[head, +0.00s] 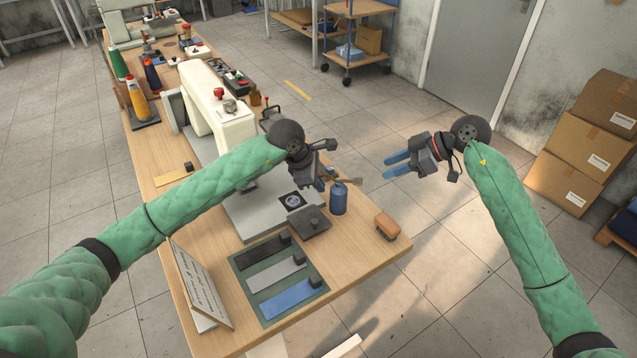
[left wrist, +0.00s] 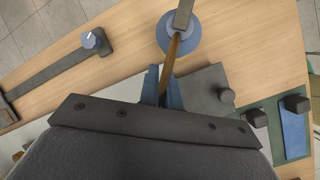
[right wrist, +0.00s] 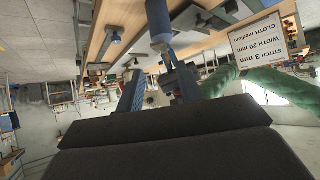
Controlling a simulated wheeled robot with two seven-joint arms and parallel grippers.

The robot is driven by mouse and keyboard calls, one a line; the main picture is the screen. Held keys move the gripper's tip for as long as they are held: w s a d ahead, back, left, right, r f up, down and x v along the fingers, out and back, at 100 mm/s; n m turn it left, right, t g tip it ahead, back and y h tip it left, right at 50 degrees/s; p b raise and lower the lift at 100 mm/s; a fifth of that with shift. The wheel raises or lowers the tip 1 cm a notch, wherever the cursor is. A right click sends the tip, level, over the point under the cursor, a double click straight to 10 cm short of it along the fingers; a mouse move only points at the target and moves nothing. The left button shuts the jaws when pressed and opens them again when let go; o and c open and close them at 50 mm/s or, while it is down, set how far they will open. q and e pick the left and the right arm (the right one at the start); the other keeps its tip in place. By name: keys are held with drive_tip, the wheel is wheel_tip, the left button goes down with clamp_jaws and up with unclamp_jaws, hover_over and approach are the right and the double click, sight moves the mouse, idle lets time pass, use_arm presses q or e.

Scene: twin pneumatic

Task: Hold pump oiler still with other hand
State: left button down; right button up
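The pump oiler, a blue bottle (head: 339,198), stands upright near the table's right edge. A thin brown part rises from its top. In the left wrist view I see the oiler (left wrist: 196,40) from above, and the brown part runs between my left fingertips. My left gripper (head: 322,178) looks shut on that part; the contact itself is small in view. My right gripper (head: 396,162) is open and empty, to the right of the oiler and past the table edge. In the right wrist view the oiler (right wrist: 157,18) is ahead of the open fingers, apart from them.
A cream sewing machine (head: 228,118) stands on the table (head: 375,262) behind the oiler. A brown block (head: 387,226) lies right of it, and a dark box (head: 309,222) lies in front. A mat with strips (head: 263,253) and a sign (head: 200,285) are nearer.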

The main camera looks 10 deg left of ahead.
idle(0.3)
clamp_jaws()
idle(1.6)
